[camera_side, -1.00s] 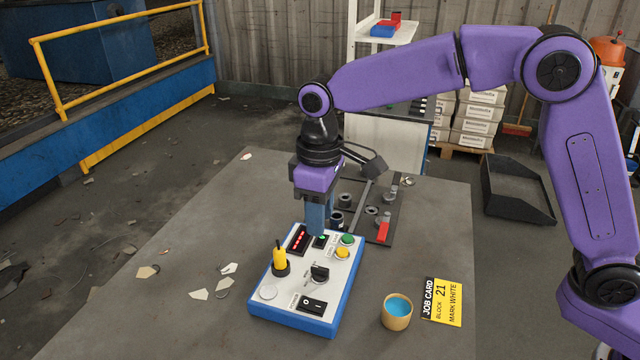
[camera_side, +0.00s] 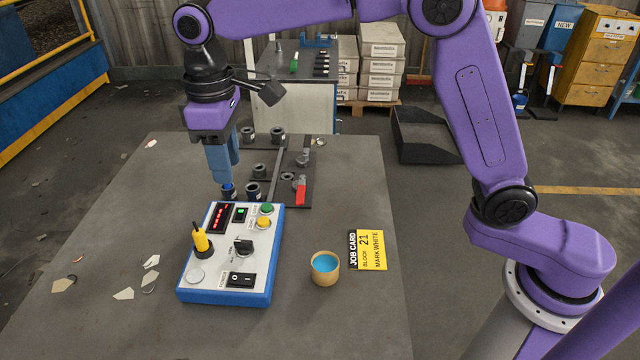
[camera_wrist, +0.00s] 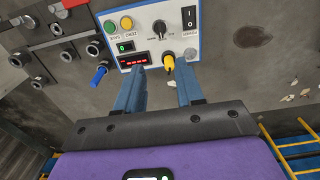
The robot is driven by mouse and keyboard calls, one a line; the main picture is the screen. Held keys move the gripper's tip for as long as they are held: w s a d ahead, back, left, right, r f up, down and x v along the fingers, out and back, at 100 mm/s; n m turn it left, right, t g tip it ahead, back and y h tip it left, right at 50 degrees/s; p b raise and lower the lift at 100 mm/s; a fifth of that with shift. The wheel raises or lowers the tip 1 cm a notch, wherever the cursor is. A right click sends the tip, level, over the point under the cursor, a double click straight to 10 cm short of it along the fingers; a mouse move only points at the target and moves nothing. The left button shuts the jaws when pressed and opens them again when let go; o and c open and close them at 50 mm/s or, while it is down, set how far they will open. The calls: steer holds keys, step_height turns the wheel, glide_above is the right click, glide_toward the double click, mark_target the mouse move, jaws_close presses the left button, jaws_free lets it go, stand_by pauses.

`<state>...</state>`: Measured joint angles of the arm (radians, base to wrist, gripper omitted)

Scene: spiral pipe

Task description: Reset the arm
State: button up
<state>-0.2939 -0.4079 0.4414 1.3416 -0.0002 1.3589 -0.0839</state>
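My gripper (camera_side: 227,172) hangs over the table behind the control box, its blue fingers pointing down. In the wrist view my gripper (camera_wrist: 160,80) has its fingers spread apart with nothing held between them. The control box (camera_side: 258,288) is blue-sided with a white top, carrying a red display, a small green display, green and yellow buttons, a black knob, a black power switch and a yellow lever (camera_side: 201,240). The lever also shows in the wrist view (camera_wrist: 168,64), beyond the fingertips. A blue-ended fitting (camera_wrist: 99,75) lies beside the box.
A dark plate with pipe fittings and a red-handled valve (camera_side: 300,190) lies behind the box. A tan cup with blue contents (camera_side: 325,268) and a yellow job card (camera_side: 371,250) are to the right. Pale flakes (camera_side: 124,294) lie at left. The front of the table is clear.

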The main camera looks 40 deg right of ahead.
steer(key=s+d+f+n, duration=0.1)
steer(key=s+d+f, duration=0.2)
steer(key=s+d, duration=0.9)
steer(key=s+d+f+n, duration=0.2)
steer(key=s+d+f, duration=0.2)
steer(key=s+d, duration=0.9)
steer(key=s, duration=0.3)
steer(key=shift+s+d+n, duration=0.2)
steer(key=shift+d+n, duration=0.05)
steer(key=shift+n, duration=0.05)
